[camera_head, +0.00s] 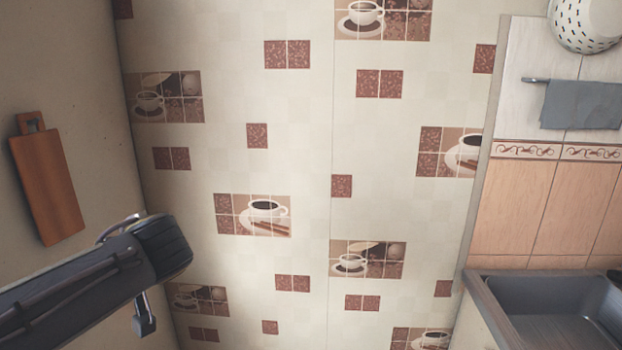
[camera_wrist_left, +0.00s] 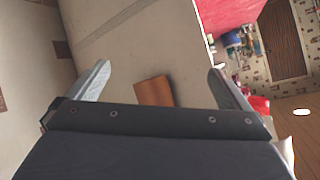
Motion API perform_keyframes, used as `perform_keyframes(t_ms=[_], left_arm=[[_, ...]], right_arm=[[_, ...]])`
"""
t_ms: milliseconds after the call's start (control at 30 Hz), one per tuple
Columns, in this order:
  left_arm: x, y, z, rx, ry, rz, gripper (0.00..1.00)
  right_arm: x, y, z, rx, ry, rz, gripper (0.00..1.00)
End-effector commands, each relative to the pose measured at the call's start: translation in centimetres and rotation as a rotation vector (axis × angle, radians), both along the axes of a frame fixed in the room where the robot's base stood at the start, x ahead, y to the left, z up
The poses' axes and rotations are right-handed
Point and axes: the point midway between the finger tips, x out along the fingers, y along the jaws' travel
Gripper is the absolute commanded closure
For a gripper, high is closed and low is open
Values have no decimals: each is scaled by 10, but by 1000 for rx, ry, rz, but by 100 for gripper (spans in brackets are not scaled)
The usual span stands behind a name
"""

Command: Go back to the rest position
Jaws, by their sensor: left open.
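My left arm comes in from the left in the head view and ends in a dark wrist (camera_head: 160,250). A small metal finger-like part hangs below it, near the wall corner. In the left wrist view my left gripper (camera_wrist_left: 159,82) has its two pale fingers spread wide apart. Nothing is between the fingers at close range. An orange-brown board (camera_wrist_left: 155,91) shows beyond them, apart from the gripper. My right gripper is in neither view.
A wooden cutting board (camera_head: 48,188) hangs on the left wall, above my left arm. A grey sink (camera_head: 555,290) is at lower right. A grey towel (camera_head: 582,105) hangs on a bar, below a white colander (camera_head: 585,25). The coffee-cup oilcloth (camera_head: 300,150) in the middle is clear.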

Motion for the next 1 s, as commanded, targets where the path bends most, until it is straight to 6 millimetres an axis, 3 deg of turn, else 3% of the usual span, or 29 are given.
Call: perform_keyframes(t_ms=[67,167,300,433,533,667,1000], left_arm=[[-24,7,-21,-103,102,-55,0],[-63,2,-56,-277,236,-174,0],[-133,-39,-104,-588,340,-427,0],[-178,-90,-125,-795,283,-642,0],[-195,-119,-131,-876,202,-746,0],[-203,-138,-134,-917,128,-812,0],[-204,-143,-135,-927,110,-831,0]], right_arm=[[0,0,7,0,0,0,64],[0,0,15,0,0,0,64],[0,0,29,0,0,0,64],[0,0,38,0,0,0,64],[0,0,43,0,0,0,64],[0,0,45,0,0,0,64],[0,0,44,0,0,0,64]])
